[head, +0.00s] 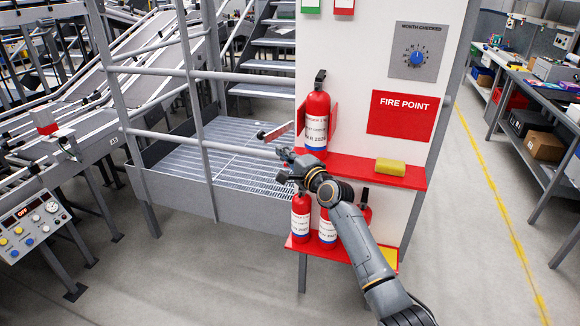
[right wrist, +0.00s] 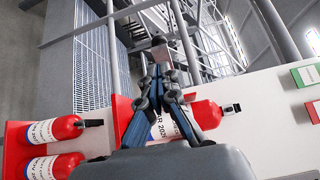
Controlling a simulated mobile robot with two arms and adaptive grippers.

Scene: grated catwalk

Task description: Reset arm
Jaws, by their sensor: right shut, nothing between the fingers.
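My right gripper (head: 284,156) is shut and empty in the head view, at the left edge of the fire point board, in front of the railing. In the right wrist view its fingers (right wrist: 160,48) are together at the tips. My right arm reaches up from the lower right, across the red shelf (head: 345,166). A red fire extinguisher (head: 316,118) stands upright on that shelf, just right of and behind the gripper. It also shows in the right wrist view (right wrist: 208,114), partly hidden by the fingers. My left gripper is in neither view.
Several extinguishers stand on the lower shelf, one in front at left (head: 301,217). A blue dial (head: 416,58) is on the board. Grey railings (head: 203,120) stand left of it. Open floor (head: 470,235) lies to the right.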

